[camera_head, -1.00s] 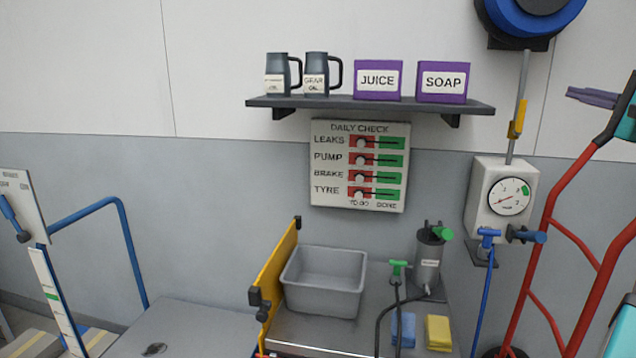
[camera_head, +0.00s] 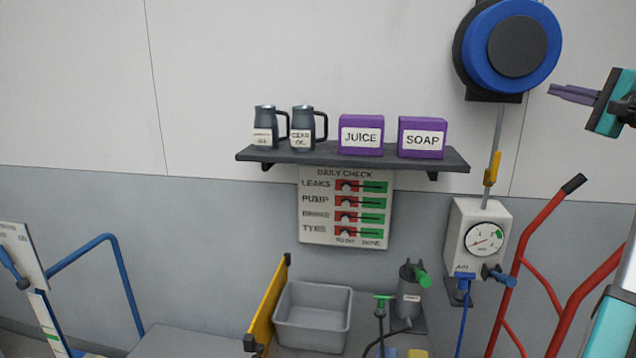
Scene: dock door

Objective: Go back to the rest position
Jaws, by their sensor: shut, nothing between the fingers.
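My gripper (camera_head: 574,94) is at the right edge of the view, its dark fingers pointing left. It is shut and empty, in front of the upper wall and to the right of the blue hose reel (camera_head: 514,46). It touches nothing that I can see. Part of my arm, white and teal, shows at the lower right edge; the rest is out of view.
A shelf (camera_head: 350,158) holds two dark jugs, a juice box (camera_head: 361,134) and a soap box (camera_head: 422,137). Below are the daily check board (camera_head: 345,208), a grey bin (camera_head: 312,316) and an air gauge box (camera_head: 478,238). A red hand truck (camera_head: 541,225) stands near my arm.

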